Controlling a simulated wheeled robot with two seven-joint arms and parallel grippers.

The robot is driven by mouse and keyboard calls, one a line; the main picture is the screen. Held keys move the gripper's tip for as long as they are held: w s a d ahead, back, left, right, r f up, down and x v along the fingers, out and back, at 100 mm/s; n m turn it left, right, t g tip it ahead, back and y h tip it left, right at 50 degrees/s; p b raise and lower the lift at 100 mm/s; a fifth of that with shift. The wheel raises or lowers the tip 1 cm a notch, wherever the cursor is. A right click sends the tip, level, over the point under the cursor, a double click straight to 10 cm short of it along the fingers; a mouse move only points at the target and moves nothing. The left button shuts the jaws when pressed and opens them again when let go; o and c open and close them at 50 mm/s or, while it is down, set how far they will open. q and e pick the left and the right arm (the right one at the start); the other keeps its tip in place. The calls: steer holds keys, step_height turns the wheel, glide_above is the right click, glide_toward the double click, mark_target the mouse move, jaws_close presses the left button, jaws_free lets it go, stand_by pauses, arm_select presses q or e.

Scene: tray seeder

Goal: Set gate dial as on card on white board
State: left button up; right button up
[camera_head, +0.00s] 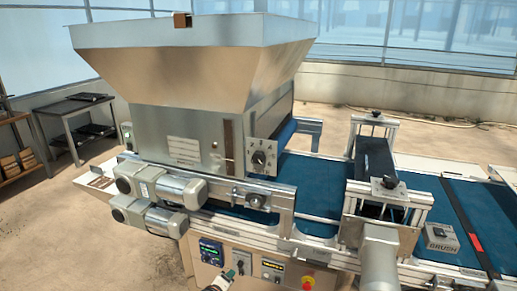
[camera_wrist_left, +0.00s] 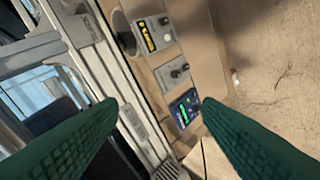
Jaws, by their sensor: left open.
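The gate dial (camera_head: 260,157) is a dark round knob on a pale square plate, on the side of the metal hopper housing. Its exact pointer setting is too small to read. I cannot make out a white board with a card; a white printed label (camera_head: 183,149) is on the housing's front. In the left wrist view my left gripper (camera_wrist_left: 165,105) has two green ridged fingers set wide apart with nothing between them. It faces the control panels below the conveyor, apart from the dial. My right gripper is not in view.
Grey motors (camera_head: 170,187) jut out front. A blue belt (camera_head: 320,185) runs right, under a roller frame. A small box (camera_head: 441,238) lies right.

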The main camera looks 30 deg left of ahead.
arm_select(q)
steer(key=w+r+m+t+p, duration=0.1)
steer(key=w+r+m+t, duration=0.15)
steer(key=r, duration=0.75)
steer(key=w+r+m+t+p, duration=0.1)
steer(key=w+r+m, duration=0.25)
steer(key=r, duration=0.65)
steer(key=m+t+p, duration=0.2)
steer(key=m+t, duration=0.2)
steer(key=m, duration=0.2)
glide_toward(257, 158)
steer(key=shift+g, duration=0.25)
steer(key=x, duration=0.2)
steer(key=p+x, duration=0.1)
steer(key=x, duration=0.2)
steer(key=p+x, duration=0.1)
steer(key=x, duration=0.2)
steer(key=shift+d+r, duration=0.1)
steer(key=shift+r, duration=0.2)
steer(key=shift+w, duration=0.45)
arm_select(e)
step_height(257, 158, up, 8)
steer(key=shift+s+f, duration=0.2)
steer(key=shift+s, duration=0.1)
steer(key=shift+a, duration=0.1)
arm_select(q)
steer(key=c, duration=1)
